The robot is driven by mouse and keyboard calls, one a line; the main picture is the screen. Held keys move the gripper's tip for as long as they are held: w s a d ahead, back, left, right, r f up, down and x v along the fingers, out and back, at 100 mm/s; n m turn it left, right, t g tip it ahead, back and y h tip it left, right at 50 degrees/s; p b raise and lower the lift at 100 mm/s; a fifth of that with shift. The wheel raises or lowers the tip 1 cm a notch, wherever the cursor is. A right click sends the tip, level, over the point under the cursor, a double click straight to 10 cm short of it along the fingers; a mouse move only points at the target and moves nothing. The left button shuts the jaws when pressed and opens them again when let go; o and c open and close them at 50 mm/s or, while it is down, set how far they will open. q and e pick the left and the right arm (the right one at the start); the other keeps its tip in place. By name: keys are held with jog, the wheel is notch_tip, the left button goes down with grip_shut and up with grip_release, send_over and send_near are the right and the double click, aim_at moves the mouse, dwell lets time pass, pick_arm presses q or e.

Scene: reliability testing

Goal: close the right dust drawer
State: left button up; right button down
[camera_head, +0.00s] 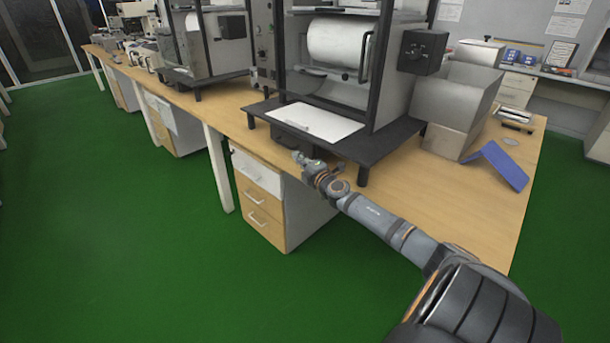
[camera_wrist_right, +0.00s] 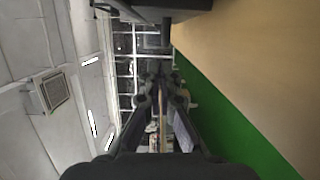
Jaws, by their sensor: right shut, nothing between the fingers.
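The right-hand test machine (camera_head: 337,40) stands on a black raised platform (camera_head: 385,150) on the wooden bench. A flat white panel (camera_head: 318,122) lies at the platform's front. A dark box-like part (camera_head: 298,141) shows under the platform's front edge and looks like the dust drawer; how far it is out I cannot tell. My right gripper (camera_head: 297,156) is shut and empty, just in front of and below that part. Whether they touch is unclear. In the right wrist view the shut fingers (camera_wrist_right: 158,92) point away, with a dark edge above them. My left gripper is not in view.
White and wood bench drawers (camera_head: 258,190) sit below the gripper. A platform leg (camera_head: 363,175) stands close to my right arm. A grey box (camera_head: 455,105) and a blue folded piece (camera_head: 500,165) lie to the right. The green floor in front is clear.

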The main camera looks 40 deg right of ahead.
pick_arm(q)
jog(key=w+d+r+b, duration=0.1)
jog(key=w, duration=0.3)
pick_arm(e)
jog(key=s, duration=0.1)
jog(key=s+f, duration=0.1)
jog(key=s, duration=0.1)
jog(key=shift+s+d+f, duration=0.1)
jog(key=shift+s+f, duration=0.2)
jog(key=shift+s, duration=0.05)
pick_arm(q)
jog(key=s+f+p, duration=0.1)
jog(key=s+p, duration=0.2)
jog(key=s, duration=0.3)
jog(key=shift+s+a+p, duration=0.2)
jog(key=shift+p, duration=0.1)
pick_arm(e)
jog(key=v, duration=0.3)
jog(key=r+v, duration=0.1)
jog(key=v, duration=0.1)
jog(key=shift+a, duration=0.25)
jog(key=shift+f, duration=0.1)
